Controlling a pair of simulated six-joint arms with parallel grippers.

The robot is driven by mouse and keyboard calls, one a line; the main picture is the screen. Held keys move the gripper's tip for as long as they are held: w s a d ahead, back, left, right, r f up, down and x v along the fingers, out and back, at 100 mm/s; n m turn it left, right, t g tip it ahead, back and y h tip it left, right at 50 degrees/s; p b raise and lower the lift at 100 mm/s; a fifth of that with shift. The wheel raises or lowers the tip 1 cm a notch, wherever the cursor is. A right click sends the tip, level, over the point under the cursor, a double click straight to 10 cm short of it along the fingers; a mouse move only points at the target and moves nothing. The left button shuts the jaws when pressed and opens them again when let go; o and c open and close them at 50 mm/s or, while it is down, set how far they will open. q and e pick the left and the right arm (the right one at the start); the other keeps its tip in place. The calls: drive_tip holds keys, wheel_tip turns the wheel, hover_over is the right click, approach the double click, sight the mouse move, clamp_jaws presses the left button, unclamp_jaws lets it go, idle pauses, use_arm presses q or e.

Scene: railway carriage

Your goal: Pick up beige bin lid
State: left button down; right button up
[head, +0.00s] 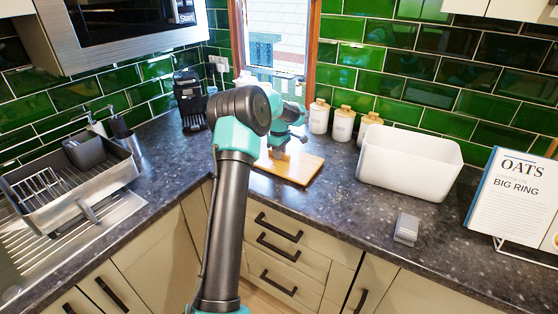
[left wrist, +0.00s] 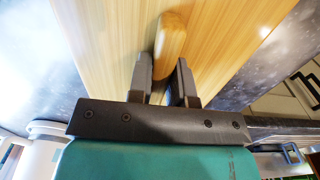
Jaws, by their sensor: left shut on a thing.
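The beige bin lid (head: 302,168) looks like a flat wooden board on the dark counter below the window. In the left wrist view the lid (left wrist: 105,40) fills much of the upper part, with a raised rounded wooden handle (left wrist: 171,38) on it. My left gripper (head: 278,152) is over the lid, pointing down. In the left wrist view the left gripper's fingers (left wrist: 166,82) stand on either side of the handle, shut on it. My arm hides part of the lid. My right gripper is not in view.
An open white bin (head: 408,170) stands to the right on the counter. Several white canisters (head: 343,124) stand behind the lid. A grey box (head: 406,229) lies near the front edge, beside a book (head: 515,197). A dish rack (head: 70,185) and black coffee machine (head: 190,100) are left.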

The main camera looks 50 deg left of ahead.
use_arm(q)
drive_tip(key=shift+r, duration=0.2)
wheel_tip(320, 180, up, 18)
drive_tip(key=shift+f, duration=0.15)
idle(0.5)
idle(0.5)
